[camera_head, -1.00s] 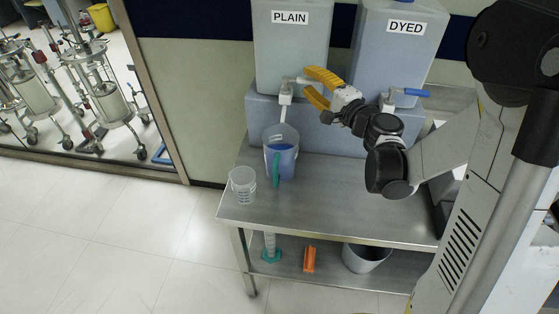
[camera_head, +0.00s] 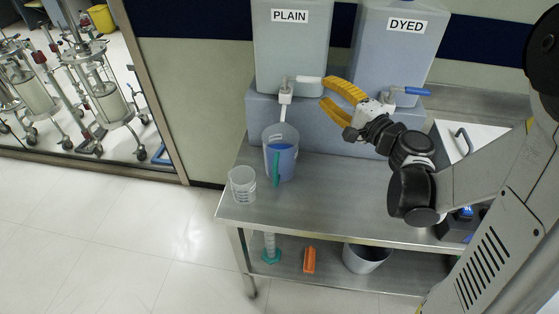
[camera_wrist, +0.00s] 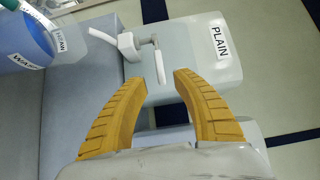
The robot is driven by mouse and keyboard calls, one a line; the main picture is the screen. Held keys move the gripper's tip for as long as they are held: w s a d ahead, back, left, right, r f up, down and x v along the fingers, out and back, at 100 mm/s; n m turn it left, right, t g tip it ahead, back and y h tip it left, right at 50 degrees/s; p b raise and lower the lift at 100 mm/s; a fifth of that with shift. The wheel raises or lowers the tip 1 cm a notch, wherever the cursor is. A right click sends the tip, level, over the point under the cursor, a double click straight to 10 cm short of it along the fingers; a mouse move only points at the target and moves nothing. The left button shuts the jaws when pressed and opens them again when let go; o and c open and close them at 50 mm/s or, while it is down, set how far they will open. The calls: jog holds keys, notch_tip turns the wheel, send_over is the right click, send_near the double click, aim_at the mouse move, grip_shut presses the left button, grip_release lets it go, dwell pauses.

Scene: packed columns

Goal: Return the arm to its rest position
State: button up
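My gripper (camera_head: 328,92) has yellow fingers that stand apart with nothing between them. It is in front of the two tanks, to the right of the PLAIN tank's tap handle and apart from it. In the wrist view my gripper (camera_wrist: 165,85) points toward the PLAIN tank (camera_wrist: 195,45), and the tap's white handle shows beyond the fingertips. My arm reaches in from the right over the steel table.
The PLAIN tank (camera_head: 290,50) and DYED tank (camera_head: 398,50) stand on a grey-blue block. A jug with blue liquid (camera_head: 281,160) stands under the PLAIN spout. A clear beaker (camera_head: 242,184) is on the table (camera_head: 320,205). The floor at left is clear.

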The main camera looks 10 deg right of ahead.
dwell(0.4)
jog(key=s+a+f+n+g+h+b, duration=0.1)
jog(key=s+a+f+n+g, duration=0.15)
jog(key=s+a+n, duration=0.2)
jog(key=s+a+f+n+g+b, duration=0.1)
jog(key=s+a+f+n+g, duration=0.15)
jog(key=s+a+g, duration=0.2)
jog(key=s+d+f+n+g+h, duration=0.1)
jog(key=s+d+f+n+h, duration=0.1)
jog(key=s, duration=0.5)
jog(key=s+d+f+n+g+h+b, duration=0.1)
jog(key=s+d+f+n+h, duration=0.1)
jog(key=s+d+n+h, duration=0.2)
jog(key=s, duration=0.3)
jog(key=shift+d, duration=0.2)
